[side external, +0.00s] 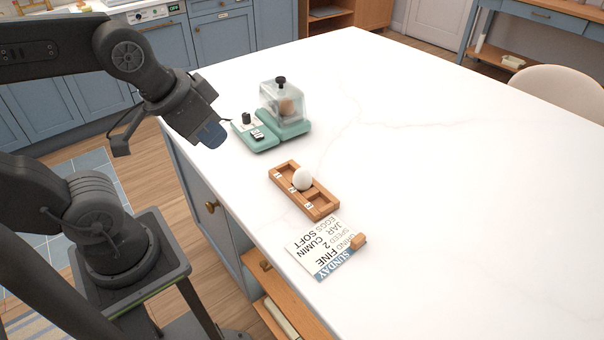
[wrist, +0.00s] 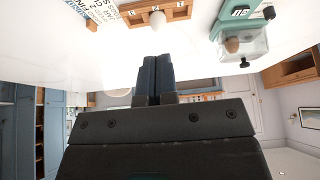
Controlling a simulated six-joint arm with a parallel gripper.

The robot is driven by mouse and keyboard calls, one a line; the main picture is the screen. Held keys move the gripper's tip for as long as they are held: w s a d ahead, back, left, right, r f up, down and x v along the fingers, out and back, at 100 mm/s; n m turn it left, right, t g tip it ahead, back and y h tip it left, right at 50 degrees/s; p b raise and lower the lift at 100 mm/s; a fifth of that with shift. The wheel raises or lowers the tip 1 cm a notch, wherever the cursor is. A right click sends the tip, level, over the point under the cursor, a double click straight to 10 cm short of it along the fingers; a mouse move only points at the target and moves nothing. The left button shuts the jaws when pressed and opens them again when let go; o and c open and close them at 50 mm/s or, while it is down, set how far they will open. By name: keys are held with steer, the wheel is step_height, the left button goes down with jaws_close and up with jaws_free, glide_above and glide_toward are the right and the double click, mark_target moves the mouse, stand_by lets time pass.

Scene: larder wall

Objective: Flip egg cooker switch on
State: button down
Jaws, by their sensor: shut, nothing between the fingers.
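The egg cooker (side external: 284,124) stands on the white counter, with a teal base and a clear lid with a black knob. A brown egg (side external: 286,107) shows through the lid. Its teal control part on the left carries a dark knob (side external: 246,119) and a small black-and-white switch (side external: 257,134); the switch's position is too small to tell. My gripper (side external: 212,136) is shut and empty, just left of the control part and apart from it. In the wrist view, my gripper (wrist: 155,62) shows its fingers together, and the egg cooker (wrist: 238,30) is at upper right.
A wooden tray (side external: 322,208) with numbered slots holds a white egg (side external: 303,179) in front of the cooker. A printed card (side external: 318,247) with a small wooden block (side external: 358,241) lies nearer the counter's front edge. The counter (side external: 440,190) to the right is clear.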

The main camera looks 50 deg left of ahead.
steer(key=shift+w, duration=0.1)
steer(key=m+g, duration=0.6)
steer(key=m, duration=1.3)
glide_above(255, 132)
steer(key=f, duration=0.2)
steer(key=shift+r, duration=0.15)
step_height(255, 132, down, 14)
steer(key=shift+f, duration=0.1)
